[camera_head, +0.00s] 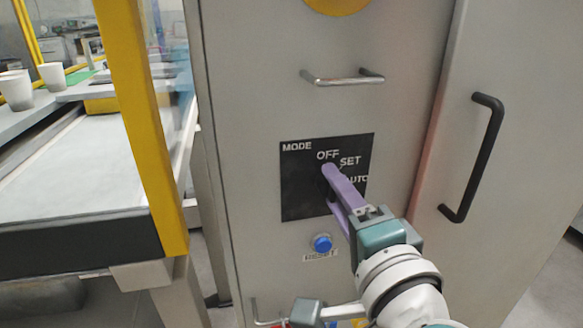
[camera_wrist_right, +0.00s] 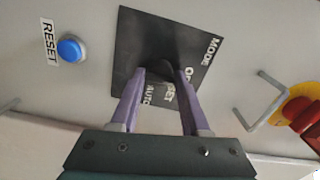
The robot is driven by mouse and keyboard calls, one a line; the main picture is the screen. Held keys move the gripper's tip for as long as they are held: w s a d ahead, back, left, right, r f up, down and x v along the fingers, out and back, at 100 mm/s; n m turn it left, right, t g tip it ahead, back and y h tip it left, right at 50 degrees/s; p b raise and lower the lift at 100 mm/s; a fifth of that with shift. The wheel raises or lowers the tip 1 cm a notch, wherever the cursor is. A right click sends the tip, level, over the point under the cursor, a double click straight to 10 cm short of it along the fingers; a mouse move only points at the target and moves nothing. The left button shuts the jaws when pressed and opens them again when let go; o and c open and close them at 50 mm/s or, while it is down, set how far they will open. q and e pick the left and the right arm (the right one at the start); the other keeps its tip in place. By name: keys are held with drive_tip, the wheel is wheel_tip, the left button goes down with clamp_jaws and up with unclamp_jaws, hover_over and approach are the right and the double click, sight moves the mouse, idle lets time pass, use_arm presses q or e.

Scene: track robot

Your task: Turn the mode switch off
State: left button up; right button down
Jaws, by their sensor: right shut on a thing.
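The black mode panel (camera_head: 297,198) is on the grey cabinet front, marked MODE, OFF, SET and AUTO. It also shows in the right wrist view (camera_wrist_right: 135,40). My right gripper (camera_head: 330,186) reaches the panel from the lower right, its purple fingers shut around the dark switch knob. In the right wrist view the black knob (camera_wrist_right: 161,75) sits between the fingertips of the gripper (camera_wrist_right: 160,82). The fingers hide much of the knob, and I cannot tell which mark it points to. My left gripper is not clearly in view.
A blue RESET button (camera_head: 322,243) is below the panel, and a metal handle (camera_head: 343,80) is above it. A red button on a yellow disc (camera_wrist_right: 300,108) is beyond that handle. A black door handle (camera_head: 489,150) is at right. A yellow post (camera_head: 140,110) and conveyor (camera_head: 75,170) are at left.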

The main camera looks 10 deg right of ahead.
drive_tip(key=shift+c, duration=2.3)
unclamp_jaws()
drive_tip(key=shift+s, duration=0.15)
drive_tip(key=s, duration=0.9)
drive_tip(key=shift+s+d, duration=0.15)
drive_tip(key=shift+s, duration=0.2)
